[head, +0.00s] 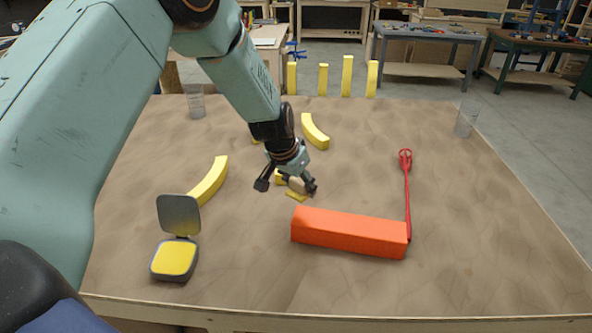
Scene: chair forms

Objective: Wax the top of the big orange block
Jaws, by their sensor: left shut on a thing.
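The big orange block (350,231) lies lengthwise near the middle front of the table. My left gripper (287,187) is behind its left end, pointing down, shut on a small pale and yellow thing (296,186), partly hidden by the fingers; I cannot tell its full shape. The gripper appears apart from the orange block. An open tin (174,259) with yellow wax stands at the front left, its grey lid (179,214) raised behind it. My right gripper is not in view.
A red long-handled tool (407,190) reaches the orange block's right end. Curved yellow pieces (210,182) (315,131) lie left and behind. Yellow posts (347,76) stand at the back edge. Clear cups (195,101) (466,118) stand at the far sides. The right table area is clear.

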